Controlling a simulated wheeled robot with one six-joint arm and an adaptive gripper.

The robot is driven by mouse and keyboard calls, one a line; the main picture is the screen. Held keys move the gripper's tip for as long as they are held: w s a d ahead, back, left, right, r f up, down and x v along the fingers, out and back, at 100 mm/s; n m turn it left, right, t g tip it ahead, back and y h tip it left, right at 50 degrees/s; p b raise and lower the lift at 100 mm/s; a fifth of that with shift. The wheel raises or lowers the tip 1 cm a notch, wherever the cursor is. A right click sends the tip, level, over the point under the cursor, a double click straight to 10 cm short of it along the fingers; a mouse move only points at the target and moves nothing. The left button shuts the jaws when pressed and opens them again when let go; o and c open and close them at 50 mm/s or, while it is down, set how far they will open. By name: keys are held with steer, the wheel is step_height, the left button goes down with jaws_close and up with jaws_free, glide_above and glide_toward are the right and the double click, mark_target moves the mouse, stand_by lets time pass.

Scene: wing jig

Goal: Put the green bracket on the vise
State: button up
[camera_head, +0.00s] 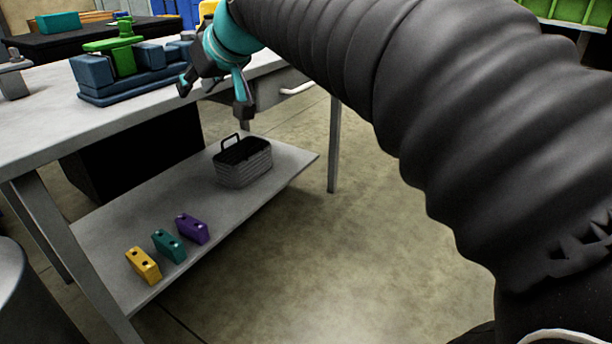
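The blue vise (130,88) stands on the grey workbench at the upper left. A bright green piece (124,58), which looks like the green bracket, sits upright on the vise between its blue blocks. It has a wide flat part and a round knob on top. My gripper (215,98) is to the right of the vise, near the bench edge, pointing down. Its two dark fingers are spread apart with nothing between them. I see a gap between the gripper and the green piece. How the green piece is seated in the vise is partly hidden.
On the lower shelf (215,215) lie a yellow bracket (143,265), a teal bracket (168,245) and a purple bracket (192,229). The floor (300,260) to the right is clear. My black arm covers the right side.

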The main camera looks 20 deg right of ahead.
steer(key=s+d+f+m+g+h, duration=0.1)
steer(key=s+d+f, duration=0.2)
steer(key=s+f, duration=0.5)
steer(key=s+d+f+m+g+h, duration=0.1)
steer(key=s+d+f+h, duration=0.1)
steer(key=s+f, duration=0.6)
steer(key=s+d+f+m+g+h, duration=0.1)
steer(key=s+d+f, duration=0.3)
steer(key=s+f, duration=0.4)
steer(key=shift+s+d+f+m+g+h, duration=0.35)
steer(key=shift+s+m+g, duration=0.2)
steer(key=shift+s, duration=0.3)
steer(key=shift+r, duration=0.1)
